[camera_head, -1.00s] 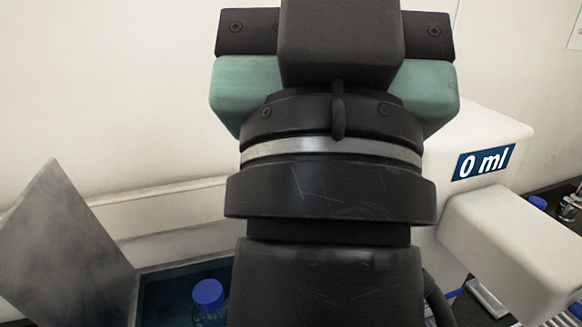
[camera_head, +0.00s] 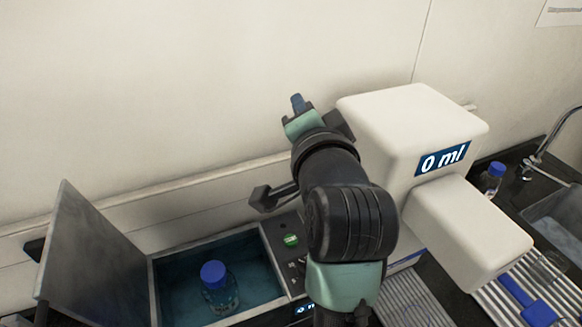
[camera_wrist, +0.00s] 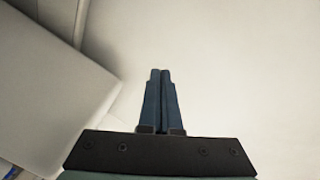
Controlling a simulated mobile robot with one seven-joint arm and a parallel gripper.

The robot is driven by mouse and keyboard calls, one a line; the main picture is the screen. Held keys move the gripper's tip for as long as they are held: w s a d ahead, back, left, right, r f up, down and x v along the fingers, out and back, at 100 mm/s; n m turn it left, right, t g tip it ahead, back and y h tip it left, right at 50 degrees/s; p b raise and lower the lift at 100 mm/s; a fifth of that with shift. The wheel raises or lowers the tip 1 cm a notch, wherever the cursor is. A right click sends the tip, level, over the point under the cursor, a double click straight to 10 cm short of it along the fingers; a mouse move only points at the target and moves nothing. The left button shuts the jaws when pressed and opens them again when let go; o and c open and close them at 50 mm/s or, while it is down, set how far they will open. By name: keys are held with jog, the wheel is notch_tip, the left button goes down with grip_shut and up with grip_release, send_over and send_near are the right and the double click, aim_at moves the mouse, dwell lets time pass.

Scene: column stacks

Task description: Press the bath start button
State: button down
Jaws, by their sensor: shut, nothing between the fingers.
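A water bath (camera_head: 205,242) stands at the lower left with its grey lid (camera_head: 90,260) open. A blue-capped bottle (camera_head: 219,292) stands inside it. Part of the panel is hidden behind my arm. My gripper (camera_head: 297,100) is above and behind the button in the picture, near the wall, and apart from the panel. In the wrist view my gripper (camera_wrist: 160,72) has both blue fingers together with nothing between them. The button is not visible there.
A white dispenser (camera_head: 390,115) reading "0 ml" stands right of my arm, with a protruding white head (camera_head: 470,235). It is close to my arm. A blue-capped bottle (camera_head: 492,180), a sink (camera_head: 562,220) and a ribbed tray (camera_head: 500,290) are farther right.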

jog(key=s+f+m+g+y+p, duration=0.2)
jog(key=s+f+m+g+p, duration=0.2)
jog(key=f+m+g+p, duration=0.3)
notch_tip(320, 180, down, 8)
jog(key=m+g, duration=0.1)
jog(key=m, duration=0.2)
jog(key=shift+a+r+g+y, duration=0.15)
jog(key=shift+a+g+y, duration=0.2)
jog(key=shift+g+y, duration=0.05)
jog(key=shift+s, duration=0.1)
jog(key=b, duration=0.8)
send_over(296, 243)
notch_tip(296, 243, down, 7)
jog(key=shift+r, duration=0.15)
jog(key=shift+f, duration=1)
jog(key=shift+f, duration=0.4)
